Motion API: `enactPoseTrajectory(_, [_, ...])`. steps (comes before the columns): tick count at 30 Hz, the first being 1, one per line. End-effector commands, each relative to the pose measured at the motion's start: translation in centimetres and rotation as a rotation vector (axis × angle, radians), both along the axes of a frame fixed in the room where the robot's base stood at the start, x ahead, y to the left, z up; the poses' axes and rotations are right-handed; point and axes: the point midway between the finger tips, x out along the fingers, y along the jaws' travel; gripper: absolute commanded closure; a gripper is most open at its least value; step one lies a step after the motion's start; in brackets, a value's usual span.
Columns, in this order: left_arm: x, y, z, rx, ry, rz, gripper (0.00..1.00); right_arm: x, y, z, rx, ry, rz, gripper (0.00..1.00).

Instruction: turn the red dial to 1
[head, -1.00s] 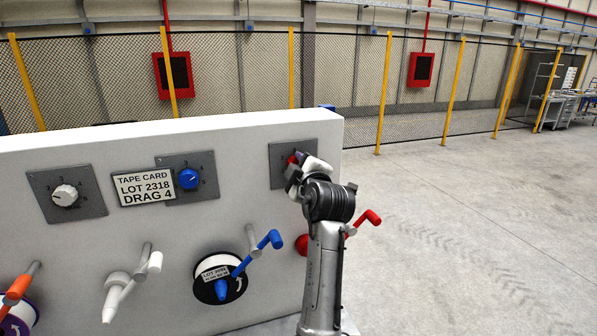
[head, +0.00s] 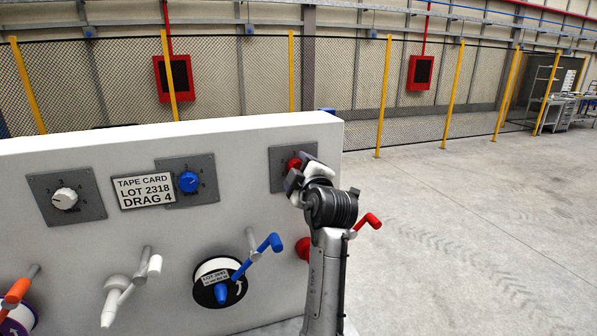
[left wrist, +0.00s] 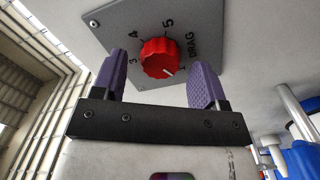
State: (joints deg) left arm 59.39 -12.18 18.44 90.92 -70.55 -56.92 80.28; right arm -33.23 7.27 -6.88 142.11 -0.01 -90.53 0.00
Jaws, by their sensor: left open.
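The red dial (head: 293,163) sits on a grey square plate (head: 277,168) at the right end of the white panel. In the left wrist view the dial (left wrist: 159,58) has a ribbed edge and a white pointer mark toward the lower right. My right gripper is not in view.
A white dial (head: 65,197) and a blue dial (head: 189,180) are further left, with a tape card (head: 145,190) between them. Below are a blue crank (head: 258,251), a white crank (head: 117,296) and a red crank (head: 368,219). The floor to the right is clear.

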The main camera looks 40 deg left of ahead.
Motion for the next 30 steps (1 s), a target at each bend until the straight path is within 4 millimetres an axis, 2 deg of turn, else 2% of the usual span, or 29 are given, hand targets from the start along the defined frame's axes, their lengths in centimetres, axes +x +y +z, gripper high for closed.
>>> enactPoseTrajectory(15, [-5.1,-8.1,-0.1,-0.002,0.000,-0.001,0.33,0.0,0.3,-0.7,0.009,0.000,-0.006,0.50])
enactPoseTrajectory(22, [-6.5,-10.2,0.0,0.000,0.000,0.001,0.33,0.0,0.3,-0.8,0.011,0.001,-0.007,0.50])
enactPoseTrajectory(30, [-6.9,-10.9,0.0,-0.001,-0.001,0.000,0.33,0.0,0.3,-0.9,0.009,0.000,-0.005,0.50])
